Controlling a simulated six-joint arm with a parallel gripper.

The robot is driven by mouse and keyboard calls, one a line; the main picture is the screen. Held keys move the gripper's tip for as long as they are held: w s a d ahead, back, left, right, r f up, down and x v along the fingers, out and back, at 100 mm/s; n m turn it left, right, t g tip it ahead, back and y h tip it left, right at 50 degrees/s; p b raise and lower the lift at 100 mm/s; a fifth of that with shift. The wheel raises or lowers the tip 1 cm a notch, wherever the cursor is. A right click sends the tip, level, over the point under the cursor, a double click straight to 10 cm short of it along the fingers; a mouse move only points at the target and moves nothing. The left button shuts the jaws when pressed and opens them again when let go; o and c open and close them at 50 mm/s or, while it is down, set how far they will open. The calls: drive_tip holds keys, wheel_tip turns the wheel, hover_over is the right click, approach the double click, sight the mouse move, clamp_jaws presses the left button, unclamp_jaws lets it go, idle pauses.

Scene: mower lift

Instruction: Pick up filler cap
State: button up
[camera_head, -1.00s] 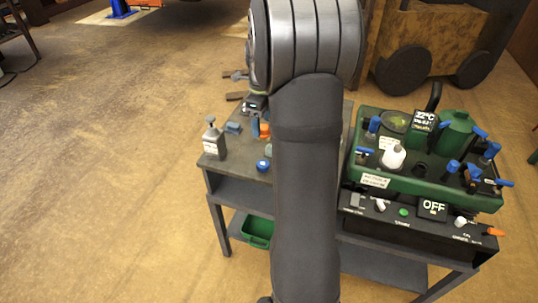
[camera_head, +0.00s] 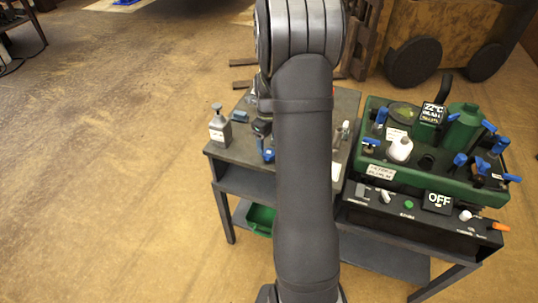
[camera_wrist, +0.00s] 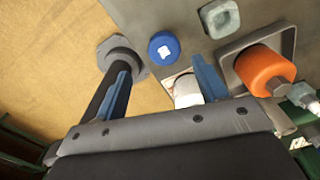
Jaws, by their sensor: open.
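A round blue cap with a white mark on top, which looks like the filler cap (camera_wrist: 164,48), lies on the grey bench top in the wrist view. My gripper (camera_wrist: 163,82) has two blue fingers spread apart, with nothing held between them. The cap shows just beyond the fingertips, between their lines, and apart from them as far as I can see. In the head view my gripper (camera_head: 265,140) is low over the bench, left of my forearm. Blue shows there, but I cannot tell cap from fingers.
A grey pump bottle (camera_head: 219,132) stands at the bench's left edge. The wrist view shows a white round part (camera_wrist: 187,92), an orange cylinder (camera_wrist: 265,70) in a tray and a small grey-green piece (camera_wrist: 220,18). A green machine (camera_head: 440,150) with blue valves stands right.

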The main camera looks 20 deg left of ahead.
drive_tip(key=f, duration=0.5)
drive_tip(key=shift+w+f, duration=0.1)
drive_tip(key=shift+w, duration=0.25)
drive_tip(key=c, duration=1.1)
